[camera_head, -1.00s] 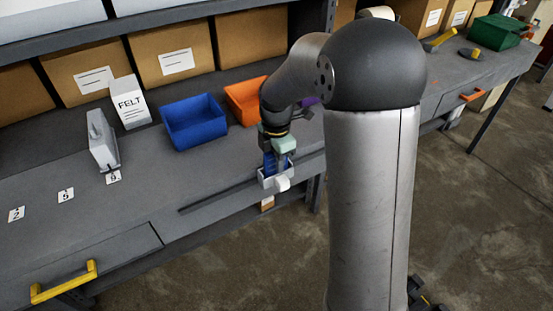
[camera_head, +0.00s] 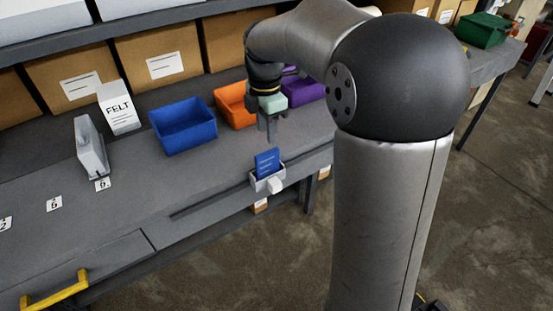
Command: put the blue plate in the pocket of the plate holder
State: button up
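The blue plate (camera_head: 267,162) stands upright in the pocket of the plate holder (camera_head: 258,184), a small light-grey holder with a white knob at the bench's front edge. The plate's upper part shows above the holder's rim; its lower part is hidden inside. My gripper (camera_head: 268,134) is above and behind the plate, apart from it, pointing down over the bench. Nothing shows between its fingers, but they are too small to tell whether they are open or shut.
A blue bin (camera_head: 184,126), an orange bin (camera_head: 234,106) and a purple bin (camera_head: 303,91) stand along the back. A FELT box (camera_head: 119,108) and a grey upright device (camera_head: 91,146) stand at left.

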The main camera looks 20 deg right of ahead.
jog(key=s+f+m, duration=0.3)
jog(key=s+m, duration=0.7)
jog(key=s, duration=0.2)
jog(key=s+f+m, duration=0.4)
jog(key=s+m, duration=0.6)
jog(key=s, duration=0.2)
jog(key=shift+s+a+f, duration=0.15)
jog(key=shift+s+a, duration=0.15)
